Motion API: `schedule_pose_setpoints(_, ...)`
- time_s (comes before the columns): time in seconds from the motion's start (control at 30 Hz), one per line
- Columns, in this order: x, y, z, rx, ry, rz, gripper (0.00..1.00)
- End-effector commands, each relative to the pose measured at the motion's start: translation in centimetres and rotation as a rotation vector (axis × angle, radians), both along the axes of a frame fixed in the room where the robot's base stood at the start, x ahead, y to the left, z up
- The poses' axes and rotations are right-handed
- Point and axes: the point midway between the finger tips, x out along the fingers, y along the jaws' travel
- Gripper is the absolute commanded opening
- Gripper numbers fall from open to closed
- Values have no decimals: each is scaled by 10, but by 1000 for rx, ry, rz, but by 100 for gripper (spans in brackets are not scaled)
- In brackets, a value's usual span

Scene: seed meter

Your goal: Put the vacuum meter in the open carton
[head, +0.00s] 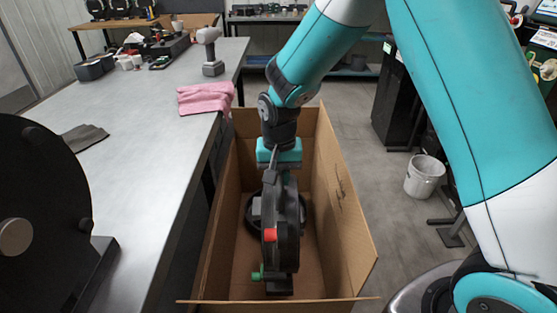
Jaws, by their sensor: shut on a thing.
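The vacuum meter (286,222), a black disc-shaped unit with a red part and a green part, hangs upright and nearly edge-on. My gripper (280,170) is shut on its top edge; the fingertips are partly hidden by the meter and wrist. The meter is within the carton's outline in the head view. I cannot tell whether its lower end touches the carton floor. A black ringed shape shows behind the meter, and I cannot tell whether it is part of it.
A grey bench (165,135) runs along the left, with a large black disc on a stand (45,220), a pink cloth (205,98) and a cordless drill (211,52). A white bucket (425,175) stands right of the carton. Open floor lies between them.

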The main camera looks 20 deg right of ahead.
Motion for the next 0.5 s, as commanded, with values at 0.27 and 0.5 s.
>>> schedule_pose_setpoints(0.27,0,0,-59,0,0,-1,0)
schedule_pose_setpoints(0.5,1,0,-81,0,-4,-1,0)
